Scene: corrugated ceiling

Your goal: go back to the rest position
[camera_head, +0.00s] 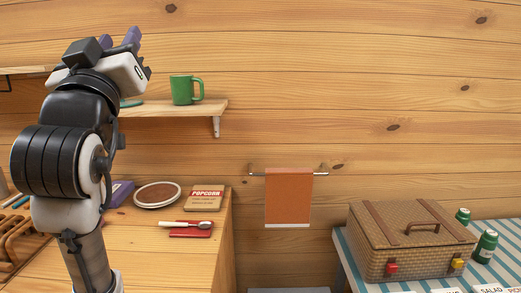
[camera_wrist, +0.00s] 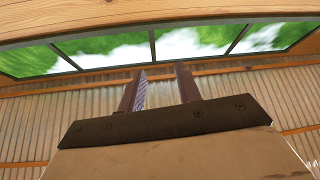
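My gripper (camera_head: 118,40) is raised at the upper left of the head view, in front of the plank wall and above the height of the shelf. Its two purple-grey fingers point up. In the wrist view the fingers of my gripper (camera_wrist: 159,88) stand apart with nothing between them, so it is open and empty. Behind them the wrist view shows a corrugated surface (camera_wrist: 50,115) and a long window (camera_wrist: 180,45) with green and white outside.
A shelf (camera_head: 170,109) with a green mug (camera_head: 182,90) is right of my arm. An orange towel (camera_head: 289,196) hangs mid-wall. A wicker basket (camera_head: 400,240) stands at right.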

